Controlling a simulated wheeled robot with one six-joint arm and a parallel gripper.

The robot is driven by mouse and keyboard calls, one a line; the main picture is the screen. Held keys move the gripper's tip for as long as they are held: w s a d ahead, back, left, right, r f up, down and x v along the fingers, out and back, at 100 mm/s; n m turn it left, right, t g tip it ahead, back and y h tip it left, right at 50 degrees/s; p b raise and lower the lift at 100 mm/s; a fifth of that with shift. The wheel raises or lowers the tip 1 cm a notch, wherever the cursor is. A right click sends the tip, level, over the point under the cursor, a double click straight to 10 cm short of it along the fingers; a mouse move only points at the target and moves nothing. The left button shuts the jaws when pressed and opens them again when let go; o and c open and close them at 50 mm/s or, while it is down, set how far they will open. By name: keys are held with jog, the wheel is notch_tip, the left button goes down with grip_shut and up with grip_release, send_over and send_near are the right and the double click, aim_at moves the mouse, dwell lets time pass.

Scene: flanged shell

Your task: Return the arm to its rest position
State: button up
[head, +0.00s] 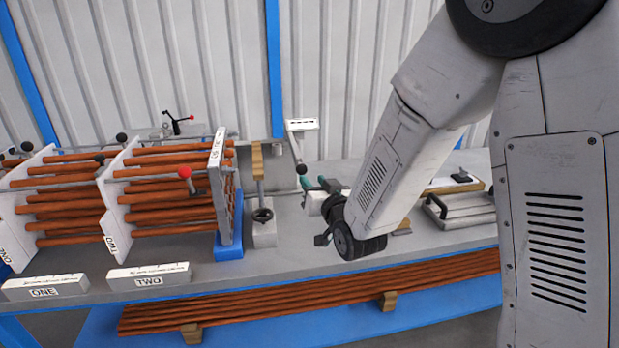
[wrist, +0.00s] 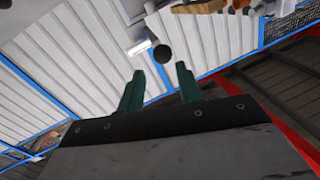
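My arm comes down from the upper right of the head view and covers much of the right side. My gripper (head: 315,183) is at its lower end, over the back part of the grey bench (head: 300,245), partly hidden by my own wrist. In the wrist view its two green fingers (wrist: 160,70) stand apart with nothing held between them. A dark round knob (wrist: 162,53) shows beyond the fingertips. The wrist view is tilted and looks toward the white corrugated wall (wrist: 75,50).
A rack with white plates (head: 217,185) and several copper-brown tubes (head: 170,215) stands at left. Blocks marked ONE (head: 45,288) and TWO (head: 149,277) lie in front. A wooden-topped clamp (head: 258,165) is left of my gripper. More tubes (head: 300,298) lie on the lower blue shelf.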

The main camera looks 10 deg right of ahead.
jog(key=s+f+g+h, duration=0.1)
jog(key=s+f+g, duration=0.2)
jog(key=f+g, duration=0.45)
jog(key=s+d+f+n+g+h, duration=0.15)
jog(key=s+d+g, duration=0.25)
jog(key=s, duration=0.4)
jog(key=s+d+r+g, duration=0.1)
jog(key=s+d+r, duration=0.2)
jog(key=s+r, duration=0.2)
jog(key=s+d+r+m+g+h, duration=0.1)
jog(key=s+r, duration=0.4)
jog(key=s, duration=0.7)
jog(key=s+d+r+g, duration=0.2)
jog(key=s+d+r, duration=0.2)
jog(key=s, duration=0.5)
jog(key=shift+s+d+r+m+g, duration=0.15)
jog(key=shift+d+r+m+g, duration=0.2)
jog(key=shift+r, duration=0.7)
